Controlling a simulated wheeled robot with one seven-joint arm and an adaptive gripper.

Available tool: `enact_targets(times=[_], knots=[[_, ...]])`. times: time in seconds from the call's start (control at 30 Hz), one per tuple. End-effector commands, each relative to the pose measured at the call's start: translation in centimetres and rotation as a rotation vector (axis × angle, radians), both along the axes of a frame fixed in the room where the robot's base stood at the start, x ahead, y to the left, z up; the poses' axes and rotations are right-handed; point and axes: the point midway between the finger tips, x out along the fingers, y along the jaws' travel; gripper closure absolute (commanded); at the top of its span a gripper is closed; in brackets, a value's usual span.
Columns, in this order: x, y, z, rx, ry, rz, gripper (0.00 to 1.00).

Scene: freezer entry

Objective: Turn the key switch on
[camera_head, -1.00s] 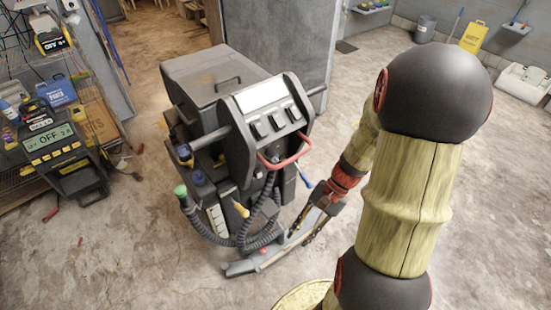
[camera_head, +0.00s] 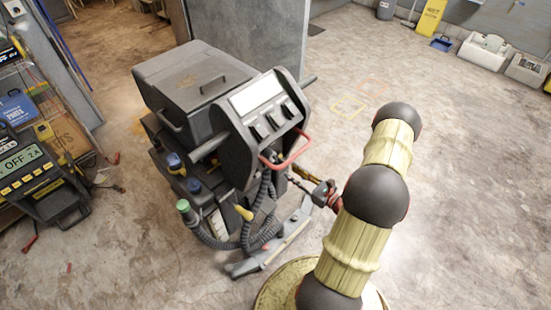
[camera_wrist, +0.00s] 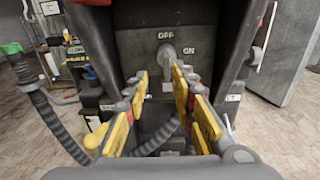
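The key switch (camera_wrist: 168,55) is a small grey knob on the dark panel of the floor-cleaning machine (camera_head: 185,75), seen in the wrist view. "OFF" is printed above it and "ON" to its right. The knob looks roughly upright, towards "OFF". My gripper (camera_wrist: 161,85) is open, its yellow-padded fingers apart with nothing between them. The fingers point at the panel, and the knob shows just beyond and slightly above the gap. In the head view my gripper (camera_head: 304,178) is beside the machine's rear, below its red handle (camera_head: 287,153); the key switch is hidden there.
Black hoses (camera_head: 247,220) hang from the machine below my gripper, and a yellow-ended part (camera_wrist: 95,138) is at lower left. A grey squeegee bar (camera_head: 270,250) lies low behind the machine. A shelf with a charger (camera_head: 30,180) stands left. Floor at right is open.

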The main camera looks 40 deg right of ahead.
Motion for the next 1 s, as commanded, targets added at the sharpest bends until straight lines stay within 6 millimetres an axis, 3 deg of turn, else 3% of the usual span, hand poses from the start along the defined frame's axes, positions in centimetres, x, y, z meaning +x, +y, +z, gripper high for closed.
enact_targets(times=[0.17, 0.63, 1.0], knots=[[0.7, -0.9, 1.0, -0.013, -0.04, -0.037, 0.74], [6.9, -0.3, 0.9, -0.015, -0.037, -0.032, 0.74], [7.9, -0.3, 1.0, -0.013, -0.036, -0.034, 0.74]])
